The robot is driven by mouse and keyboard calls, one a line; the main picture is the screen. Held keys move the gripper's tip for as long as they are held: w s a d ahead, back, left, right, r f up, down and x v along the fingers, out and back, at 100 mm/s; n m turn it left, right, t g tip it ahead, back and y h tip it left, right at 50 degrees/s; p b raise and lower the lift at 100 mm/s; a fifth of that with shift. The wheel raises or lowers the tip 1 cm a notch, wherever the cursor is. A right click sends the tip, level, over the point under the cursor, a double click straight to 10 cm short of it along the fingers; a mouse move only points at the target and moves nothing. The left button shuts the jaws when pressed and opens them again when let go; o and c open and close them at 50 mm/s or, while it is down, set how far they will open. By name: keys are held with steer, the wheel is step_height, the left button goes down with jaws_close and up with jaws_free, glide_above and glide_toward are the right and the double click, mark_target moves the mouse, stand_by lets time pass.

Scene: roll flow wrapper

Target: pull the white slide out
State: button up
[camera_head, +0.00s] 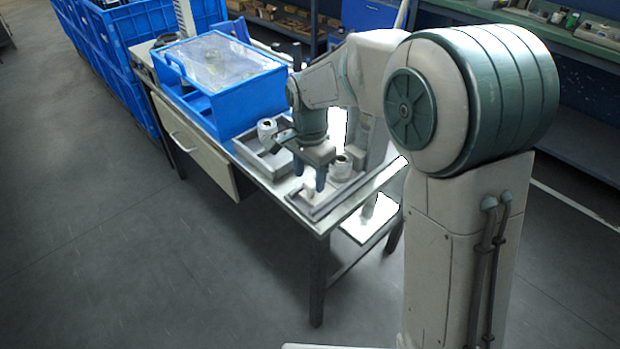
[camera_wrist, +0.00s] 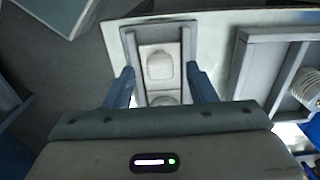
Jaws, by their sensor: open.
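A small white piece, which looks like the slide (camera_head: 309,189), lies in a shallow grey tray (camera_head: 322,208) near the table's front corner. In the wrist view the white slide (camera_wrist: 159,66) sits inside the tray (camera_wrist: 131,48), in line with the gap between my fingers. My gripper (camera_head: 309,178) points down over this tray, fingers spread, one on each side. I cannot tell the exact height of the fingertips above the slide. The wrist body hides the tray's near end.
A pale roll (camera_head: 341,167) stands beside my gripper. A blue bin with a clear lid (camera_head: 226,62) fills the table's back.

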step_height(320, 180, up, 12)
steer(key=p, duration=0.1)
steer(key=shift+f+p, duration=0.15)
steer(key=shift+p, duration=0.25)
steer(key=s+d+r+n+t+p, duration=0.1)
steer(key=s+d+r+n+p, duration=0.3)
steer(key=s+d, duration=0.5)
steer(key=s+d+r+n+t+p, duration=0.1)
steer(key=s+d+r+n+p, duration=0.3)
steer(key=s+d+p, duration=0.4)
steer(key=shift+s+d+t, duration=0.4)
steer(key=shift+s+d, duration=0.5)
steer(key=shift+d, duration=0.05)
steer(key=shift+r, duration=0.1)
stand_by(0.5)
